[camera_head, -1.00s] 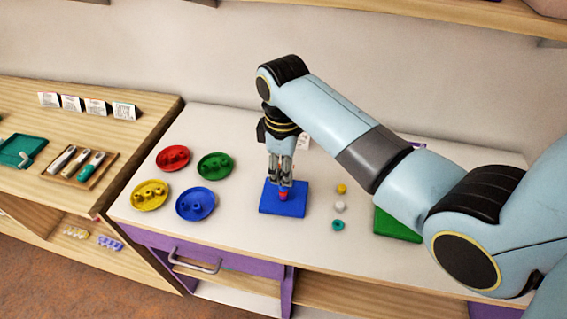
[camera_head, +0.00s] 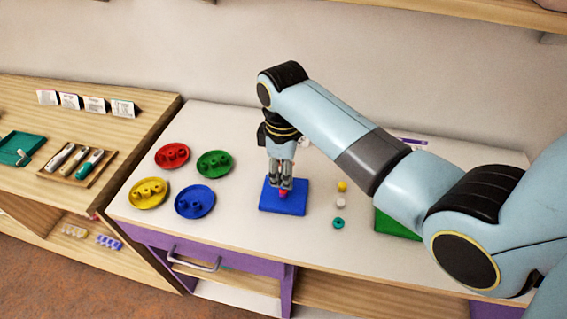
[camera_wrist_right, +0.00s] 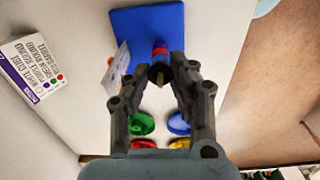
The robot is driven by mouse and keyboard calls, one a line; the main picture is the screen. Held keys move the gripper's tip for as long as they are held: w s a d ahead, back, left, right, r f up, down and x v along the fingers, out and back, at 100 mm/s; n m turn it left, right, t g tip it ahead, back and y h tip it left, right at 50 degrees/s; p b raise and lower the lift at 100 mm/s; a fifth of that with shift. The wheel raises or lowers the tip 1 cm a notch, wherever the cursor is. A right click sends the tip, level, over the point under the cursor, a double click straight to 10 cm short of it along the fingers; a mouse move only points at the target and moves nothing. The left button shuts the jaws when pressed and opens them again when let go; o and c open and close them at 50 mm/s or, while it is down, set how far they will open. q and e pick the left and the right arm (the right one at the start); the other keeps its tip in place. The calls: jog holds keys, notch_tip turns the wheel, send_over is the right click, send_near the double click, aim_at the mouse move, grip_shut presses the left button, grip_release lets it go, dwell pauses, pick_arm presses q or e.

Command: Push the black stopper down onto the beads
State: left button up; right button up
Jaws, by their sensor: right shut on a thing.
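The blue board (camera_head: 296,207) lies on the white table. It fills the top middle of the wrist view (camera_wrist_right: 152,25). A red bead (camera_head: 283,194) shows at its middle under my right gripper (camera_head: 281,186). In the wrist view a red bead (camera_wrist_right: 160,50) with blue beside it stands just beyond the fingertips. My right gripper (camera_wrist_right: 170,76) is shut on a small dark thing (camera_wrist_right: 155,72), seemingly the black stopper, with a tan rod end in its middle. Whether it touches the beads I cannot tell. My left gripper is out of view.
Red (camera_head: 172,155), green (camera_head: 214,164), yellow (camera_head: 149,194) and blue (camera_head: 195,202) dishes hold beads left of the board. Yellow (camera_head: 342,187), white (camera_head: 340,204) and teal (camera_head: 338,223) beads stand at right.

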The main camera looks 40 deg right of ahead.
jog(key=shift+f, duration=0.1)
dwell(0.3)
jog(key=o, duration=0.8)
notch_tip(320, 180, up, 12)
dwell(0.4)
